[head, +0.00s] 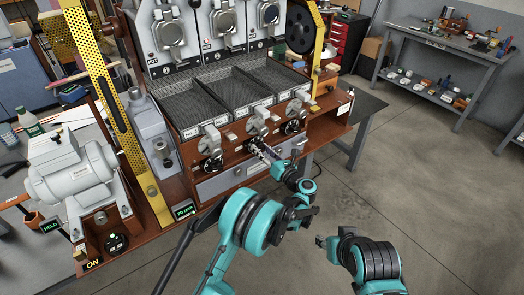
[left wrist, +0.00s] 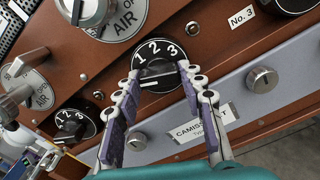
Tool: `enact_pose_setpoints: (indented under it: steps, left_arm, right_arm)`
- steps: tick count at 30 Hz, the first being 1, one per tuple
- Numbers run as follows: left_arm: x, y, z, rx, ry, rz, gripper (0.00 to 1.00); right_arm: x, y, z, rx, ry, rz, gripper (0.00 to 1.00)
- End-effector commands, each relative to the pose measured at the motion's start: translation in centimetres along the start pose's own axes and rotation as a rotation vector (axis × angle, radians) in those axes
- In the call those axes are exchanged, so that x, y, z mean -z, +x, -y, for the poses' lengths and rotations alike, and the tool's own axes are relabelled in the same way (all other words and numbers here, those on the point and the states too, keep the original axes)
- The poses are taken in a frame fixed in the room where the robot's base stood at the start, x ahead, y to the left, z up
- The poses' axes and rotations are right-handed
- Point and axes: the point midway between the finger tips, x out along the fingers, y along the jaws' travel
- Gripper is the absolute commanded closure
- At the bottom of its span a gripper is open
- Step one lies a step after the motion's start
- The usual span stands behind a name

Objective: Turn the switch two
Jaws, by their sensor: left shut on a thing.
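Switch two is the middle black dial marked 1, 2, 3 (left wrist: 153,53) on the brown front panel. In the left wrist view it sits between my left gripper's fingers (left wrist: 157,90), which close on its knob from both sides. A white line shows on the knob; which number it points to I cannot tell for sure. In the head view my left gripper (head: 258,149) reaches to the middle dial and mostly hides it.
Similar dials sit left (left wrist: 72,126) and right (left wrist: 290,3) of it. Metal levers (head: 257,122) stand just above, and a grey drawer (head: 232,180) lies below. A grey motor (head: 75,176) stands at left. The floor at right (head: 430,190) is clear.

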Motion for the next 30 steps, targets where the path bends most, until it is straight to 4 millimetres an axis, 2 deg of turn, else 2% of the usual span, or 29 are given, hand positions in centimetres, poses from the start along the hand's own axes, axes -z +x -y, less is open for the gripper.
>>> enact_pose_setpoints:
  steps: [14, 15, 16, 17, 26, 30]
  left_arm:
    - [0.0, 0.0, 0.0, 0.0, -0.012, 0.0, 0.9]
    - [0.0, 0.0, 0.0, 0.0, -0.011, 0.0, 0.5]
    - [0.0, 0.0, 0.0, 0.0, -0.011, 0.0, 0.42]
    - [0.0, 0.0, 0.0, 0.0, -0.011, 0.0, 0.4]
    - [-0.1, 0.0, -0.1, 0.0, -0.011, 0.0, 0.4]
    - [-1.4, 0.0, -0.6, 0.0, -0.011, 0.0, 0.4]
  right_arm:
    - [0.0, 0.0, 0.0, 0.0, 0.0, 0.0, 0.6]
    - [0.0, 0.0, 0.0, 0.0, 0.0, 0.0, 0.6]
    - [0.0, 0.0, 0.0, 0.0, 0.0, 0.0, 0.6]
    - [0.0, 0.0, 0.0, 0.0, 0.0, 0.0, 0.6]
    - [0.0, 0.0, 0.0, 0.0, 0.0, 0.0, 0.6]
    - [0.0, 0.0, 0.0, 0.0, 0.0, 0.0, 0.6]
